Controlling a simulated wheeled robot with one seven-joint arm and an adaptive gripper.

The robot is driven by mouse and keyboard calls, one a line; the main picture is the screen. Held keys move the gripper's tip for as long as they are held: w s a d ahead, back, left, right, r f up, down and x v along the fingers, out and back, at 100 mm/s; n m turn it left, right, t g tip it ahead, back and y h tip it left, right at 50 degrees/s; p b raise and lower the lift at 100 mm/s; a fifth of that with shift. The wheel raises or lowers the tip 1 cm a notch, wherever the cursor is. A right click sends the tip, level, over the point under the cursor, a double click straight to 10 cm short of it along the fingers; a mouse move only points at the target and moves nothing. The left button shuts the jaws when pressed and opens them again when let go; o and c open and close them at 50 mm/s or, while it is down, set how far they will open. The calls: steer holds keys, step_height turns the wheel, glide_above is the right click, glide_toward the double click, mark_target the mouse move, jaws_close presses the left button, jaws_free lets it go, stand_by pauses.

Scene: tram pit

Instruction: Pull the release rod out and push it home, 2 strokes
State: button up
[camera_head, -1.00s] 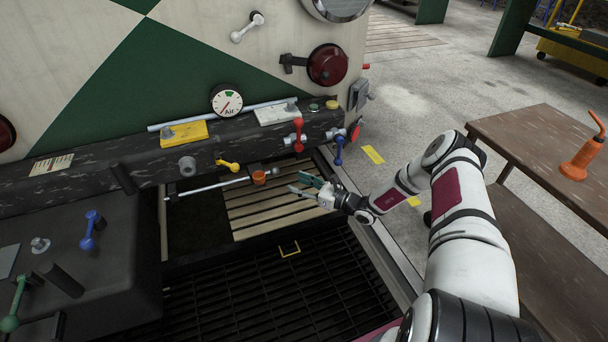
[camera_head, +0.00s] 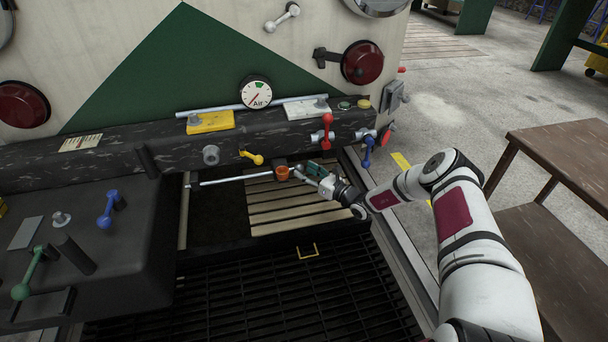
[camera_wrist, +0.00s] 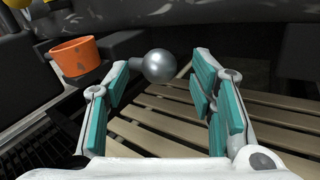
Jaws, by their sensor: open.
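A silver ball knob (camera_wrist: 159,66) on a short neck shows ahead of my gripper (camera_wrist: 162,84) in the wrist view. It sits around the gap between the two teal-padded fingers, nearer the left one; I cannot tell whether it touches either. The fingers are apart, with nothing clamped. In the head view my gripper (camera_head: 308,173) is at the right end of a pale horizontal rod (camera_head: 228,181), just right of an orange cup (camera_head: 281,173). The knob is hardly visible there. Whether the pale rod and the knob are one piece is not clear.
The orange cup stands close left of the fingers in the wrist view (camera_wrist: 73,56). A dark beam (camera_head: 190,155) with a yellow lever (camera_head: 252,157), red lever (camera_head: 327,131) and blue lever (camera_head: 367,151) runs above. Wooden slats (camera_head: 290,208) and a dark grating (camera_head: 290,295) lie below.

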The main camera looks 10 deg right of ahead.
steer(key=shift+w+a, duration=0.4)
steer(key=shift+w, duration=0.2)
jaws_close()
steer(key=shift+d+b, duration=1.05)
steer(key=shift+d, duration=1.75)
steer(key=shift+w+r, duration=0.1)
jaws_free()
steer(key=v, duration=1.2)
